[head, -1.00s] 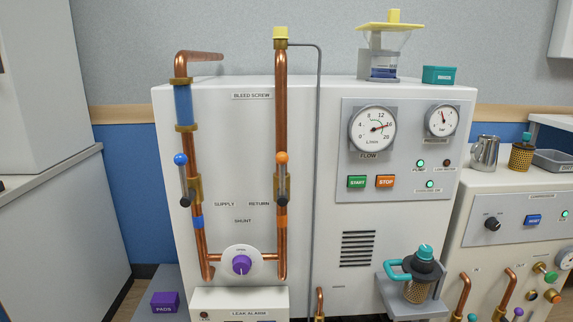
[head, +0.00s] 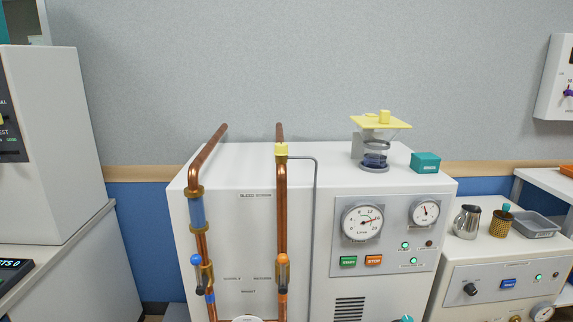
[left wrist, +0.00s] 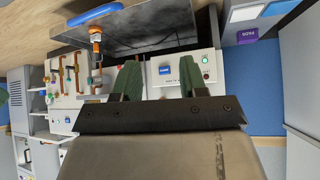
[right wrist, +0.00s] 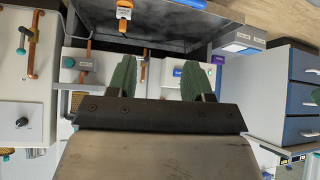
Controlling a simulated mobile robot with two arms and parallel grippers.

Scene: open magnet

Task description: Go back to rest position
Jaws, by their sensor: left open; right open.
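My left gripper (left wrist: 160,80) shows in the left wrist view with its two green fingers apart and nothing between them. My right gripper (right wrist: 172,80) shows in the right wrist view, also with its green fingers apart and empty. Neither gripper shows in the head view. The white cooling cabinet (head: 400,297) stands ahead with copper pipes (head: 282,220), a flow gauge (head: 362,221) and green (head: 348,261) and orange (head: 374,260) buttons. Both grippers are apart from it.
A white cabinet (head: 45,140) stands at the left. A lower white unit (head: 490,262) at the right carries a metal jug (head: 467,221) and a grey tray (head: 535,227). A teal box (head: 426,162) sits on the cooling cabinet. In the left wrist view, a purple pads box (left wrist: 246,34) is at the upper right.

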